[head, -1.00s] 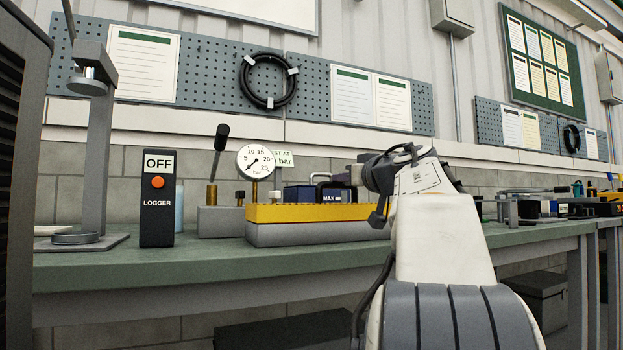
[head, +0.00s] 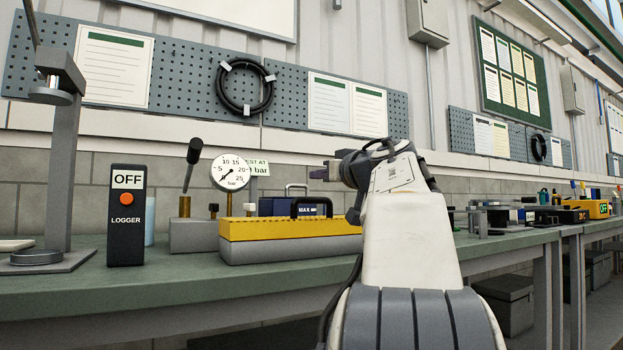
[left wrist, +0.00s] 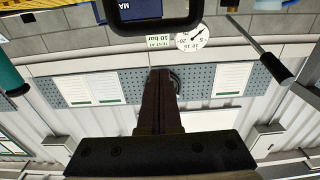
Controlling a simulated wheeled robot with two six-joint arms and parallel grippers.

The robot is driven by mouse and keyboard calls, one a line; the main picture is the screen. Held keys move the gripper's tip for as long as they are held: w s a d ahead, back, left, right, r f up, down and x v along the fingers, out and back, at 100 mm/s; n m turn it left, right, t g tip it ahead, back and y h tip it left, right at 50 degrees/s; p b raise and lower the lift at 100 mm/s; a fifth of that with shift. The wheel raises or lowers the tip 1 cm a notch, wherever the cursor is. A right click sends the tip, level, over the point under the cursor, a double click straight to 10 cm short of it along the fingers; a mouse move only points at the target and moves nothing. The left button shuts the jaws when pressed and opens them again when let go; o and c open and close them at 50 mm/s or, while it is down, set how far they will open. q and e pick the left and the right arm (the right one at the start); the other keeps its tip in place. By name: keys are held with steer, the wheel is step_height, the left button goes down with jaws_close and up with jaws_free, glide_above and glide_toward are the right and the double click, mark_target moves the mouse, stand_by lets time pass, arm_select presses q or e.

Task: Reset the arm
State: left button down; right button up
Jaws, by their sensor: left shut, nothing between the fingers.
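My left arm rises from the bottom of the head view, with its wrist in front of the wall above the bench. My left gripper (head: 322,172) points left, a little above and right of the yellow-topped block. In the left wrist view its two dark fingers (left wrist: 160,75) lie together with nothing between them. That view is upside down, with the pegboard and wall sheets behind the fingers. My right gripper is in neither view.
The green bench (head: 180,275) carries a black logger box (head: 127,225) reading OFF, a press stand (head: 62,170), a pressure gauge (head: 229,171) and a yellow-topped block (head: 290,225). A dark handle (head: 312,200) stands behind the block. Space above the bench is mostly clear.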

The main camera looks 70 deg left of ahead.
arm_select(q)
steer(key=w+d+f, duration=0.1)
steer(key=d, duration=0.6)
steer(key=shift+d+f, duration=0.2)
steer(key=shift+d, duration=0.2)
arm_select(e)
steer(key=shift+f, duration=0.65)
arm_select(q)
steer(key=shift+w, duration=0.15)
